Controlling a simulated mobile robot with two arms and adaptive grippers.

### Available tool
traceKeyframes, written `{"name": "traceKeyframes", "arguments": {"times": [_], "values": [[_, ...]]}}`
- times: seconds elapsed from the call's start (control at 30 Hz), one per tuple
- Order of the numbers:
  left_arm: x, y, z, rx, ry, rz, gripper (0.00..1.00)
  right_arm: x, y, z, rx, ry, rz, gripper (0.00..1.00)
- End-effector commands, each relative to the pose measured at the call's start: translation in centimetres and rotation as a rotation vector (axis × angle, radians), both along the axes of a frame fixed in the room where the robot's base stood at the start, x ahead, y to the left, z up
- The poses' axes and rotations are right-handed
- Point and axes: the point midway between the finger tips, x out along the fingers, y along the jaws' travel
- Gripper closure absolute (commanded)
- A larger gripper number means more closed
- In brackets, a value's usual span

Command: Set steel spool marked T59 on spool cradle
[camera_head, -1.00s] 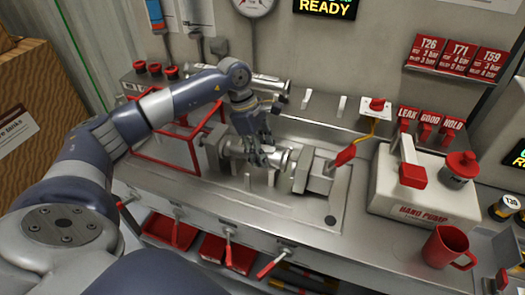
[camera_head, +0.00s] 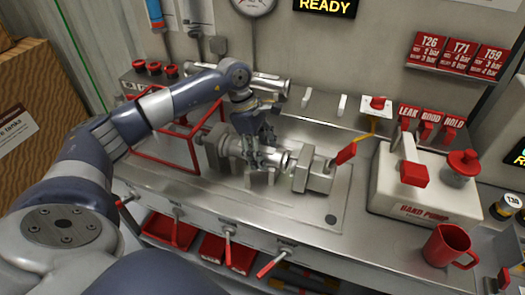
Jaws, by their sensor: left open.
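A bare steel spool (camera_head: 280,158) with flanged ends lies level at the middle of the bench, between two grey steel blocks. The spool cradle (camera_head: 261,179), a pale metal support, shows just below it; the spool appears to rest on it, but the contact is partly hidden. My left gripper (camera_head: 258,160) is open, pointing down, with its fingers at the spool's middle and covering part of it. No T59 marking is readable on this spool. A sign marked T59 (camera_head: 487,60) stands on the wall shelf. My right gripper is not in view.
Another steel spool (camera_head: 270,86) lies on the rear rack, whose hooks to the right are empty. A red frame (camera_head: 160,157) stands left. The right block (camera_head: 316,176) has a red-handled yellow lead nearby. A hand pump (camera_head: 425,190) and red mug (camera_head: 447,246) stand right.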

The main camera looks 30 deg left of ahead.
Motion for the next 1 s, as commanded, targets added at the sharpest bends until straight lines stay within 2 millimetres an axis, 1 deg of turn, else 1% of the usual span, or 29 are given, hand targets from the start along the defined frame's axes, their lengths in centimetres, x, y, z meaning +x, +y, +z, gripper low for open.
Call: {"name": "traceKeyframes", "arguments": {"times": [0.2,0.27,0.3,0.7,1.0], "values": [[-0.02,0.0,-0.05,0.0,0.001,0.0,0.38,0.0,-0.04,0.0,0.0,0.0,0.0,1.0],[-0.02,0.0,-0.05,0.0,0.001,0.0,0.24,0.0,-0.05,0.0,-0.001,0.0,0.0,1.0],[-0.02,0.0,-0.05,0.0,0.001,0.0,0.15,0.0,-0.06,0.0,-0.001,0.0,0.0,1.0],[-0.07,0.0,-0.13,0.001,0.004,0.0,0.14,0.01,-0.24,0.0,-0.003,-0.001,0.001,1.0],[-0.03,-0.01,0.67,0.0,0.001,0.0,0.14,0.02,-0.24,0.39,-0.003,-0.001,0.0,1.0]]}}
